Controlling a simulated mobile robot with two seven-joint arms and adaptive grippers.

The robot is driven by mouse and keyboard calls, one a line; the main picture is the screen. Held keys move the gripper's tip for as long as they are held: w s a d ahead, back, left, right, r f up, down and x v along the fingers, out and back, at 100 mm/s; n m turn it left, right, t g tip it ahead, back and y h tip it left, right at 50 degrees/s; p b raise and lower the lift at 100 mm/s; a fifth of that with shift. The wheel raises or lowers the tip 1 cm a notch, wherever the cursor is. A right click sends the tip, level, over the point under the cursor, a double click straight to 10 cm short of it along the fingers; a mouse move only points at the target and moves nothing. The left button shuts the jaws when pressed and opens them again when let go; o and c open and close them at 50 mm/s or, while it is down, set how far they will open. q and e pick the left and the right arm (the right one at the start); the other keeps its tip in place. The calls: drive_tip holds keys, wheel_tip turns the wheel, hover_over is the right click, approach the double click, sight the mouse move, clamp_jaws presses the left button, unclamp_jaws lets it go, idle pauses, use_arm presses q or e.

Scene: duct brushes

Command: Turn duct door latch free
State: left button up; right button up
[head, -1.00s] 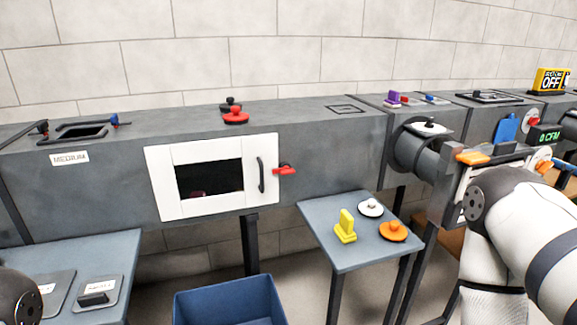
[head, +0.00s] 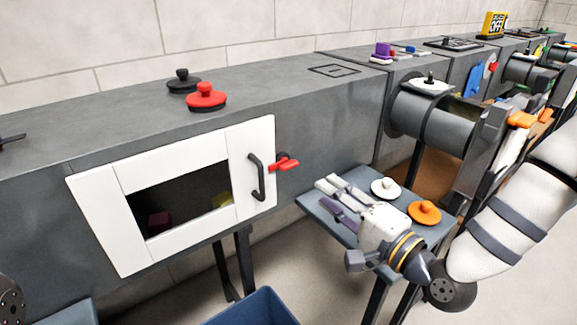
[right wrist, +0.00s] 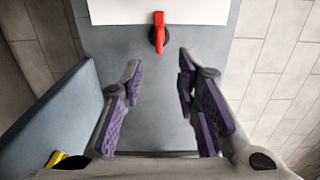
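The white duct door (head: 97,215) has a dark window and a black handle (head: 256,178). It looks closed against the grey duct. The red latch (head: 284,164) is at the door's right edge, its lever lying roughly level with one end over the door frame. In the right wrist view, the red latch (right wrist: 158,35) shows ahead, overlapping the white door (right wrist: 165,12). My right gripper (head: 332,197) is open and empty, right of and below the latch, above the small table. In the wrist view the gripper's fingers (right wrist: 160,75) are spread, the latch beyond them. My left gripper is not in view.
The small table (head: 313,208) holds a white disc (head: 386,188) and an orange disc (head: 425,212) with knobs. A yellow piece (right wrist: 65,160) shows at the wrist view's lower left. A red knobbed cap (head: 206,98) sits on the duct. A blue bin (head: 262,308) is below.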

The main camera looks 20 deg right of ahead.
sight(292, 167)
drive_tip(key=x, duration=1.1)
drive_tip(key=shift+f+b, duration=0.1)
drive_tip(key=shift+b, duration=0.3)
drive_tip(key=shift+c, duration=0.5)
clamp_jaws()
